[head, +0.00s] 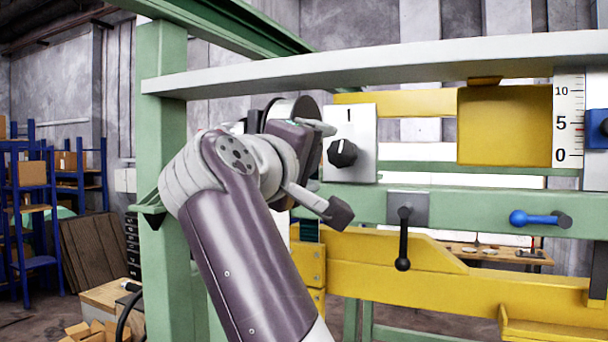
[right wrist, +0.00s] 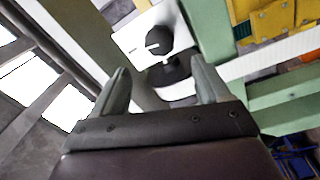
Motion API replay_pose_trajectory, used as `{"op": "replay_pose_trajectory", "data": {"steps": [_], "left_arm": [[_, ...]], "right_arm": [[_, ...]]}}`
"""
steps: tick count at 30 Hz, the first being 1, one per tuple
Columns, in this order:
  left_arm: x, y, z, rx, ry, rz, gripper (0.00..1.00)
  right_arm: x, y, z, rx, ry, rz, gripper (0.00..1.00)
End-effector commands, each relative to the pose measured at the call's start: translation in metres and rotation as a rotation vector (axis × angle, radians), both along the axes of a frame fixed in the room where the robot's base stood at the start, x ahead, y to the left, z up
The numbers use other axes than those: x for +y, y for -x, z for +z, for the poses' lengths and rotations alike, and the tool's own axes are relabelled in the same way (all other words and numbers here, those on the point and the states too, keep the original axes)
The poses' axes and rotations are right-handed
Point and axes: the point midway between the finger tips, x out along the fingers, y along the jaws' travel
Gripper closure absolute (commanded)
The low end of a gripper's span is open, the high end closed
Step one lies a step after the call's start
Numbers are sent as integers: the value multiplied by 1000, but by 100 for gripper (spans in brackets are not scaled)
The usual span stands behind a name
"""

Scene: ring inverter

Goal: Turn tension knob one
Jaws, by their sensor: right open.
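A black tension knob (head: 343,153) with a pale pointer mark sits on a white plate (head: 363,118) on the green frame. My right gripper (head: 333,171) is open and empty, with one finger above and one below the knob's level. In the right wrist view, the knob (right wrist: 158,40) lies just beyond the gap between the two spread fingertips (right wrist: 160,68), apart from both. My left gripper is not in view.
A black-handled lever (head: 403,240) hangs below right of the knob, and a blue handle (head: 538,218) is farther right. A grey bar (head: 400,66) crosses above. A yellow block (head: 505,125) stands beside a numbered scale (head: 569,120). A green post (head: 163,180) rises left of my arm.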

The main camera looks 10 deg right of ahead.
Motion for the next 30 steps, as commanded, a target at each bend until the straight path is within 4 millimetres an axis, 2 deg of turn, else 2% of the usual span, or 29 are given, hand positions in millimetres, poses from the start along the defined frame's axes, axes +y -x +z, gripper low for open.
{"op": "replay_pose_trajectory", "data": {"steps": [3,7,20,23,26,28,29,30], "left_arm": [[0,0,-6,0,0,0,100],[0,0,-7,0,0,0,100],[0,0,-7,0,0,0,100],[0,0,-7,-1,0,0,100],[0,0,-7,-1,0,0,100],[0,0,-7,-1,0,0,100],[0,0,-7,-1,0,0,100],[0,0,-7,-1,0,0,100]], "right_arm": [[15,19,-2,-1,0,5,24],[21,31,-2,-1,1,1,24],[22,33,-2,0,1,0,24],[23,32,0,34,63,0,24],[33,29,22,75,333,0,24],[63,14,37,143,729,-53,24],[84,5,41,179,940,-86,24],[114,-6,43,227,1223,-141,24]]}}
